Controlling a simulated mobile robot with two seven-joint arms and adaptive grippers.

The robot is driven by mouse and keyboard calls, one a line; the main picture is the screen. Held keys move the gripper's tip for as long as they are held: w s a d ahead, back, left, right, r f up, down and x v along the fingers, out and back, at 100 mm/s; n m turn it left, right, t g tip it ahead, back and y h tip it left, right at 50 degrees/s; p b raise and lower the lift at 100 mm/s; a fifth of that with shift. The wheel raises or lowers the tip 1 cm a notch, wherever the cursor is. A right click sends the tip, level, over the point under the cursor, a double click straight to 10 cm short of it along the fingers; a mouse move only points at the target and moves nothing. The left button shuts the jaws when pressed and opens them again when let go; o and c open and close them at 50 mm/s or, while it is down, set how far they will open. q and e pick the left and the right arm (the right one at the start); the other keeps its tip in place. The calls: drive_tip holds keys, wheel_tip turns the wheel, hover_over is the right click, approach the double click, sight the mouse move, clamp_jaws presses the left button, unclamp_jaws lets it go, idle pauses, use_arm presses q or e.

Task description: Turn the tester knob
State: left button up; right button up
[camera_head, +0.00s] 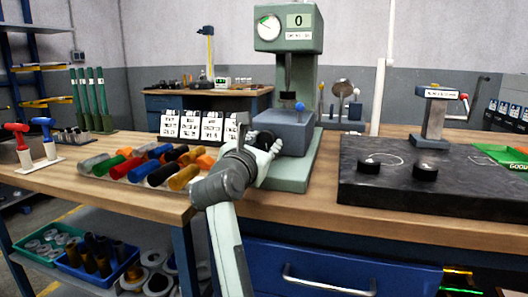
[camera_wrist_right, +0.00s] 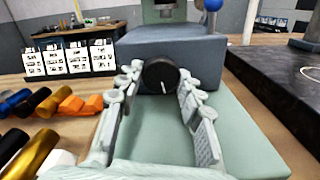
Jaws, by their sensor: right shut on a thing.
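The tester (camera_head: 302,75) is a grey-green column on the bench with a round dial and a display reading 0. Its blue-grey block (camera_head: 290,131) carries a black round knob (camera_wrist_right: 160,75) on the front face. The knob has a white mark pointing down and slightly right in the right wrist view. My right gripper (camera_head: 263,144) reaches the block's front. In the right wrist view my right gripper (camera_wrist_right: 159,80) has one finger on each side of the knob and is shut on it. My left gripper is out of view.
Coloured cylinders (camera_head: 160,173) lie on the bench left of my right arm, with white label cards (camera_head: 202,127) behind. A blue ball-topped lever (camera_head: 299,106) stands on the block. A black plate (camera_head: 440,185) with two dark knobs lies to the right.

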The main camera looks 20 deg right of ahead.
idle(0.3)
drive_tip(key=o, duration=1.1)
drive_tip(key=shift+o, duration=0.2)
drive_tip(key=v, duration=1.2)
